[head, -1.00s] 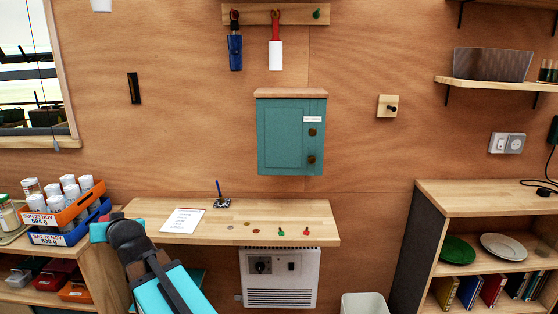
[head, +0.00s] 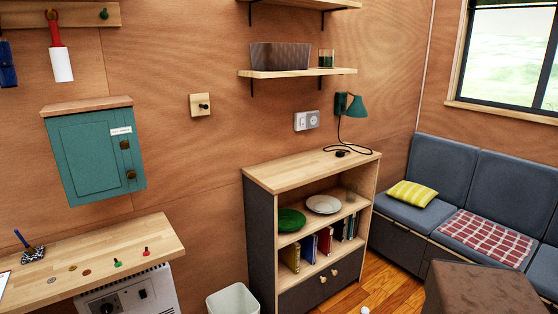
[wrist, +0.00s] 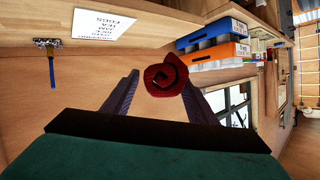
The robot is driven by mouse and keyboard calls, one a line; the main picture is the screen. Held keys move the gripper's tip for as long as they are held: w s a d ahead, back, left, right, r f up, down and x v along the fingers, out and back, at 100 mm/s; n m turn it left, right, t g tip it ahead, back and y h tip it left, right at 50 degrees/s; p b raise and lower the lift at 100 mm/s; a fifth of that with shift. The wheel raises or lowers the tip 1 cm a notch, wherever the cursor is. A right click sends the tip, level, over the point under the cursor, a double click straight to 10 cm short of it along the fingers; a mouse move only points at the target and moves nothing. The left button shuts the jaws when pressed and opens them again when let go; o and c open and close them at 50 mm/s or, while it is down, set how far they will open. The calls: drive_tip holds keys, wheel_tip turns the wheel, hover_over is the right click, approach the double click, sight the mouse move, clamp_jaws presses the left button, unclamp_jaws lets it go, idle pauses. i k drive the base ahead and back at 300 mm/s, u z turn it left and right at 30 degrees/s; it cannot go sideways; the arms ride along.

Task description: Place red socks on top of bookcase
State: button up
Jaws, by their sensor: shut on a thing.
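The red socks, a dark red rolled bundle (wrist: 166,76), are held between the two fingertips of my gripper (wrist: 163,80) in the wrist view. My gripper is shut on them. The bookcase (head: 310,168) stands right of the middle in the head view, with a pale wooden top and dark grey sides. Its top is mostly bare, with a black cable lying at the right end. My gripper and the socks are not visible in the head view now.
A white bin (head: 233,300) stands left of the bookcase. A brown ottoman (head: 480,290) is at the right.

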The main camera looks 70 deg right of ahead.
sight(294, 166)
drive_tip(key=k, duration=0.85)
drive_tip(key=z, duration=0.7)
drive_tip(key=i, duration=0.5)
drive_tip(key=z, duration=0.05)
